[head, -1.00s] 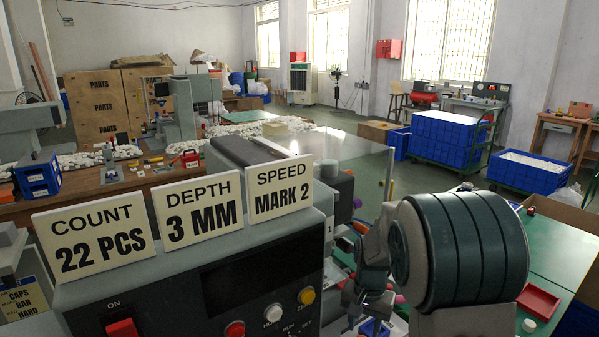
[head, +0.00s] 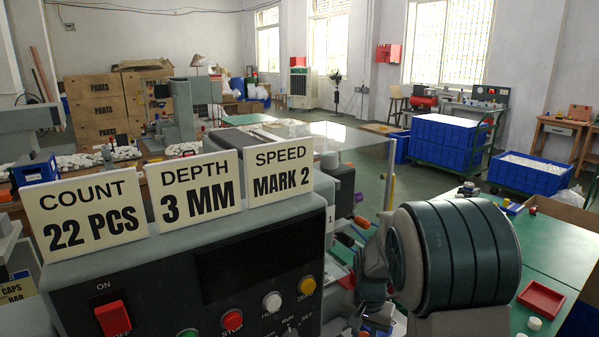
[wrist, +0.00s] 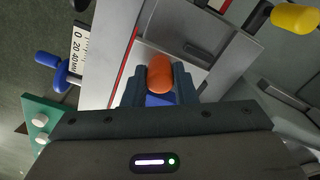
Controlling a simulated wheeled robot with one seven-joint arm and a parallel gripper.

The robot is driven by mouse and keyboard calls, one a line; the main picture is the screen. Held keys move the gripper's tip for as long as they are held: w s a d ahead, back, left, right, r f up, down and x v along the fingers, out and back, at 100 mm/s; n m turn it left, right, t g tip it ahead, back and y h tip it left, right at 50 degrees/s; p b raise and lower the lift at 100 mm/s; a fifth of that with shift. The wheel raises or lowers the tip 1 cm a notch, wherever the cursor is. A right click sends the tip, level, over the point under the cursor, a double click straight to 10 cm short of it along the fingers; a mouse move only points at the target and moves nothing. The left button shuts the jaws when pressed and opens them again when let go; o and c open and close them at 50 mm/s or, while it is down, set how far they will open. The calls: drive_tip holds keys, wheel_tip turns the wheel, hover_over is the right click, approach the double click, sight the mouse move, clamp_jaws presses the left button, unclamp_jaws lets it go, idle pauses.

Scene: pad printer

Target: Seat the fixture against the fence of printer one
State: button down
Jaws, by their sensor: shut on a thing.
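In the wrist view, my gripper (wrist: 160,88) is shut on an orange round-topped piece (wrist: 160,72) with a blue part (wrist: 158,100) just below it; I take these as the fixture. The fingers hide its lower sides. It is over a pale grey printer bed, with a red line (wrist: 122,62) along the left. I cannot tell which edge is the fence, or whether the fixture touches it. In the head view, printer one (head: 225,262), marked "1", stands in front, and its body and my arm mostly hide the work area.
In the wrist view a millimetre scale (wrist: 79,50) and a blue knob (wrist: 62,76) lie left, a yellow knob (wrist: 295,17) upper right. In the head view, signs (head: 200,190) stand on the printer, a clear panel (head: 350,150) behind. A red tray (head: 540,299) lies on the green table at right.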

drive_tip(key=shift+r+p, duration=2.6)
drive_tip(key=shift+r, duration=0.95)
drive_tip(key=shift+f, duration=0.2)
drive_tip(key=shift+s+a+f+b, duration=0.1)
drive_tip(key=shift+a+f+b, duration=0.1)
drive_tip(key=shift+f+b, duration=0.9)
drive_tip(key=shift+s+a+f+b, duration=0.15)
drive_tip(key=shift+f+b, duration=0.7)
drive_tip(key=shift+f, duration=0.45)
drive_tip(key=shift+w, duration=0.1)
drive_tip(key=shift+f, duration=0.1)
drive_tip(key=shift+f+b, duration=0.5)
drive_tip(key=shift+f, duration=0.3)
drive_tip(key=c, duration=1.1)
unclamp_jaws()
